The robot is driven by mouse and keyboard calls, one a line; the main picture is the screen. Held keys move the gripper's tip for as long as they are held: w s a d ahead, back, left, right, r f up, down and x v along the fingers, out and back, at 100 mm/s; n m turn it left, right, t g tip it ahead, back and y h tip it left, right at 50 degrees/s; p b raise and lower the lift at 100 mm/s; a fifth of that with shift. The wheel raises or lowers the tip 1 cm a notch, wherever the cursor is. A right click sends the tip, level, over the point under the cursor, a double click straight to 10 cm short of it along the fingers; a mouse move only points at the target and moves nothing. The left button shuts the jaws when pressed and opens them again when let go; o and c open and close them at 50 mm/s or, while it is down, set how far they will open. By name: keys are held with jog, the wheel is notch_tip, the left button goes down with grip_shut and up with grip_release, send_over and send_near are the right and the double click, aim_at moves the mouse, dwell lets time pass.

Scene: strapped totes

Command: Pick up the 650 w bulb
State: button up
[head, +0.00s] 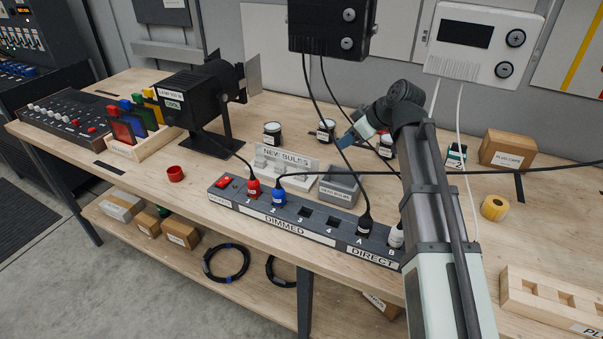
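A small white rack labelled "NEW BULBS" (285,153) stands at the middle of the bench, behind the power strip. Small pale shapes sit at the rack, but I cannot make out a bulb marked 650 W. My gripper (347,141) hangs above the bench, to the right of the rack and above the grey bin. Its fingers are small, seen from behind and partly crossed by a cable, so I cannot tell if they are open or hold anything.
A grey bin (339,188) stands right of the rack. The power strip (300,217) with plugged cables runs in front. A black lamp (203,95) stands left, with dark jars (272,133) behind the rack. Cables hang from wall boxes across the middle. A red ring (176,174) lies left.

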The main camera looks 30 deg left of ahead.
jog(key=n+g+h, duration=0.1)
jog(key=n+g, duration=0.1)
send_near(298, 166)
jog(key=w+d+r, duration=0.2)
jog(key=x, duration=0.9)
jog(key=shift+s, duration=0.3)
jog(key=shift+x, duration=2.65)
jog(key=shift+s+a+r, duration=0.1)
jog(key=shift+c, duration=0.5)
grip_shut()
